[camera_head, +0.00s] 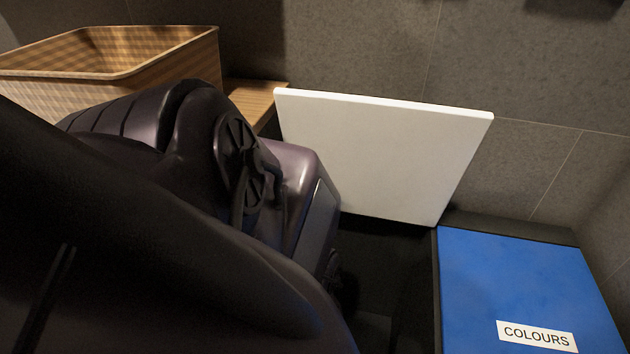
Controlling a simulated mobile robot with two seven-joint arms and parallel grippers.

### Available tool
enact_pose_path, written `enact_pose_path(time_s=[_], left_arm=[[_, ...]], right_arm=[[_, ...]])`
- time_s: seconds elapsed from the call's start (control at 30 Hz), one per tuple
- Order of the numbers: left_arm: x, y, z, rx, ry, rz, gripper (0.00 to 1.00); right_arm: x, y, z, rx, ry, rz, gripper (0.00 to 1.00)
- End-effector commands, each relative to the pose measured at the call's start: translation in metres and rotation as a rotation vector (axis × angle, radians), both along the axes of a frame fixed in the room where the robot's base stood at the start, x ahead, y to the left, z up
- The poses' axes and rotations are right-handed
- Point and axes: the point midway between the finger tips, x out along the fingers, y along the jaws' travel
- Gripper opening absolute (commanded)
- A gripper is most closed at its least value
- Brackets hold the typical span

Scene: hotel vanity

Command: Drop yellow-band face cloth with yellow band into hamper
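The hamper has a white lid (380,155) standing raised and a flat blue lid (530,280) lying shut, labelled "COLOURS". Below the white lid is a dark opening (385,260), partly hidden by my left arm. My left arm fills the left and lower middle of the head view. Its end is beside the dark opening, in front of the white lid's left edge. Its fingers cannot be made out, so I cannot tell whether they hold anything. No face cloth or yellow band shows. My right gripper is out of view.
A woven tan basket (165,62) stands at the upper left, partly behind my arm, beside a wooden ledge (255,98). Grey tiled walls (360,45) close off the back and right. The space above the blue lid is clear.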

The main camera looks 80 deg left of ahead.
Motion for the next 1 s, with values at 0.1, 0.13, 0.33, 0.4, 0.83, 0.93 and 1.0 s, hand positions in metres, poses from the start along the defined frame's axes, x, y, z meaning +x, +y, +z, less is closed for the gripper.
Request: enact_pose_path(time_s=[0.1,0.13,0.33,0.4,0.83,0.93,1.0], left_arm=[[-0.0001,-0.0002,-0.0031,0.001,0.0,0.0,0.21],[0.0,-0.0003,-0.0038,0.0,0.0,0.0,0.21],[0.0008,-0.0008,-0.0068,-0.001,-0.001,0.0,0.21],[0.0007,-0.0007,-0.0067,-0.001,-0.001,0.0,0.21],[0.0007,-0.0007,-0.0065,-0.001,-0.001,0.0,0.73],[0.0004,-0.0003,-0.0056,-0.001,-0.001,0.001,0.73],[0.0001,0.0003,-0.004,-0.001,0.0,0.002,0.73]], right_arm=[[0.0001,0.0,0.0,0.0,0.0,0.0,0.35],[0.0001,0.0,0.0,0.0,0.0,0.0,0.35],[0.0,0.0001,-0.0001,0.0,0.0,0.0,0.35],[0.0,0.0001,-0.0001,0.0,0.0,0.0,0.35],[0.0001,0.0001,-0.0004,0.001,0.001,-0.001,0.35],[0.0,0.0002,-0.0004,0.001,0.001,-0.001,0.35],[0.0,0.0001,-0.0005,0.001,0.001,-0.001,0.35]])
